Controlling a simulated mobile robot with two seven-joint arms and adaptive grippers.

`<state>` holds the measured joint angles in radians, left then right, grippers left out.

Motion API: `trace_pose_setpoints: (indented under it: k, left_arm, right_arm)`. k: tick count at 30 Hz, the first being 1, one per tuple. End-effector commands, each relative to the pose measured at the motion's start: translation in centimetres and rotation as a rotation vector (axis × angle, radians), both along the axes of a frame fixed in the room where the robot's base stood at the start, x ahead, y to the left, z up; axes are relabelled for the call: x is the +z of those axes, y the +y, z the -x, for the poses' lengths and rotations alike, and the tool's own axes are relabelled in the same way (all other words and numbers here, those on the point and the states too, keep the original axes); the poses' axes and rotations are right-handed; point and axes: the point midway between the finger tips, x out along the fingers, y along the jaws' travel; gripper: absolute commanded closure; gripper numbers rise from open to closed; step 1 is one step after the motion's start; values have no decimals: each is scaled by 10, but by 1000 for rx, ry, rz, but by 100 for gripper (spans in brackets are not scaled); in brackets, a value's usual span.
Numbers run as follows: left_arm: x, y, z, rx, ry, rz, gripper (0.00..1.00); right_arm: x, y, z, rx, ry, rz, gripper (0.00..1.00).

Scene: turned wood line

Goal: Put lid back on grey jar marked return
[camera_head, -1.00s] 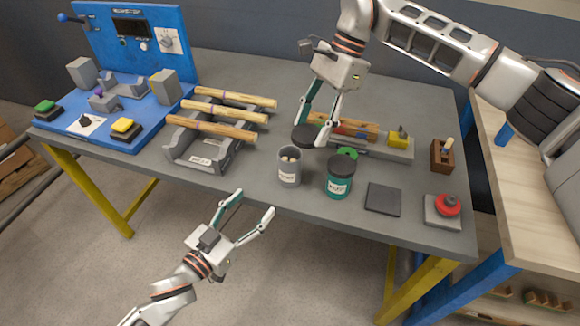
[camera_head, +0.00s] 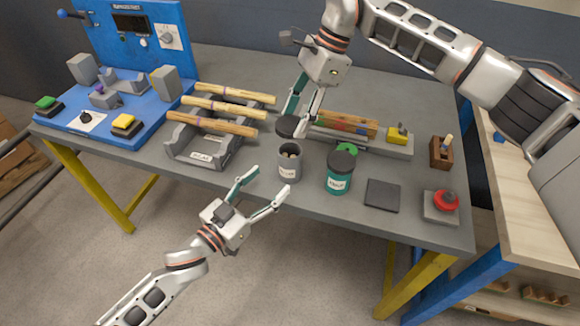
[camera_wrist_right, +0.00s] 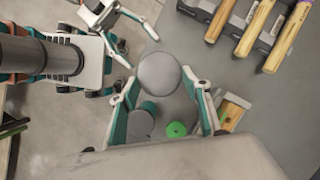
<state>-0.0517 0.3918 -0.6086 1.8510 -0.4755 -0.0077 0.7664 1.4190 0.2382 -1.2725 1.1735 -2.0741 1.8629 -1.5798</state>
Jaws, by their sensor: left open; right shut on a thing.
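The grey jar (camera_head: 289,166) stands open near the table's front edge, with small pale contents and a white label. My right gripper (camera_head: 296,122) is shut on a dark round lid (camera_head: 286,127), held above and just behind the jar's mouth. In the right wrist view the lid (camera_wrist_right: 158,73) lies flat between the fingertips and the grey jar is hidden. My left gripper (camera_head: 272,181) is open and empty at the front edge, its fingers pointing toward the jar, apparently not touching it. It also shows in the right wrist view (camera_wrist_right: 143,50).
A grey rack (camera_head: 208,158) with turned wooden pieces is at left. A dark square pad (camera_head: 383,195) and red button (camera_head: 445,201) are at right.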

Motion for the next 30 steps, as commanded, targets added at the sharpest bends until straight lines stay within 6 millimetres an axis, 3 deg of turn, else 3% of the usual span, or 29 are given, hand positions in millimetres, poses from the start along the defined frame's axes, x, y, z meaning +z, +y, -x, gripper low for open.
trace_pose_setpoints:
  k: [9,15,29,30]
  left_arm:
    - [1,-35,-46,0,-2,1,40]
    - [0,-49,-63,0,-1,0,40]
    - [0,-54,-69,0,0,0,40]
    - [0,-54,-69,0,0,0,50]
  right_arm:
    - [0,0,0,0,0,0,59]
    - [0,0,0,0,0,0,59]
    - [0,0,0,1,0,0,59]
    - [0,0,0,1,0,0,59]
